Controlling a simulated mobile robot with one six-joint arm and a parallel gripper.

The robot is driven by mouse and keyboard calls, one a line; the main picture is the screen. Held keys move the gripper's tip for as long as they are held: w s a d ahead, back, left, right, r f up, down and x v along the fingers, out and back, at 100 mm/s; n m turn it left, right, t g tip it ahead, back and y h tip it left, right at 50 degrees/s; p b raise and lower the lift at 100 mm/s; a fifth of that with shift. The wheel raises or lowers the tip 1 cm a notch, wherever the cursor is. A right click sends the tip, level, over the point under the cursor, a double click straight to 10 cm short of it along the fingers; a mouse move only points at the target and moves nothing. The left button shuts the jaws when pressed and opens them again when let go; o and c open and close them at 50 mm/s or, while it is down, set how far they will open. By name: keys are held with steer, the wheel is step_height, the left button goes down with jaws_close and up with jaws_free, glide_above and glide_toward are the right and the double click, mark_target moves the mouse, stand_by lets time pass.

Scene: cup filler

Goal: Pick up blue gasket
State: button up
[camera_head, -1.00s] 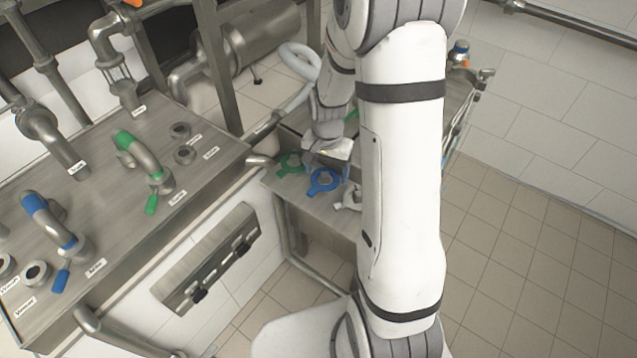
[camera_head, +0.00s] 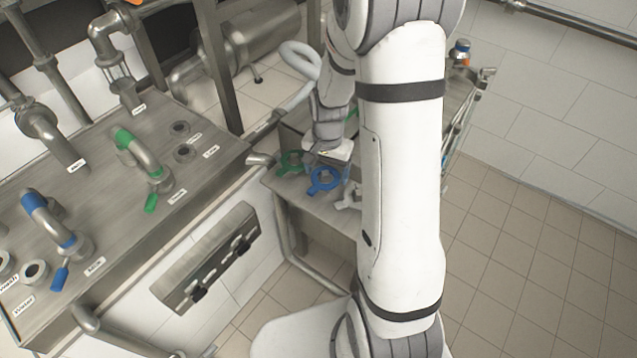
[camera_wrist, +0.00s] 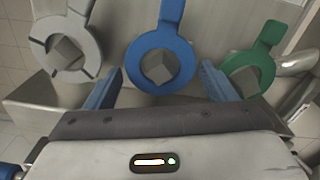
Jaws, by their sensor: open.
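The blue gasket (camera_head: 324,180) is a flat ring with a tab, lying on a metal side table (camera_head: 312,200) between a green gasket (camera_head: 290,162) and a white gasket (camera_head: 348,197). In the wrist view the blue gasket (camera_wrist: 160,58) sits around a grey square peg, its tab pointing to the top of the picture. My gripper (camera_wrist: 160,82) is open, with one blue finger on each side of the blue gasket's lower part. Nothing is held. Whether the fingers touch the ring, I cannot tell. In the head view my arm hides part of the table.
In the wrist view the white gasket (camera_wrist: 62,40) is left of my fingers and the green gasket (camera_wrist: 252,68) is close on the right, each around a grey peg. A metal counter (camera_head: 110,190) with taps stands to the left. Tiled floor (camera_head: 530,250) is clear at the right.

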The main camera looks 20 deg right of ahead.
steer(key=shift+c, duration=0.5)
steer(key=c, duration=0.7)
steer(key=shift+o, duration=0.2)
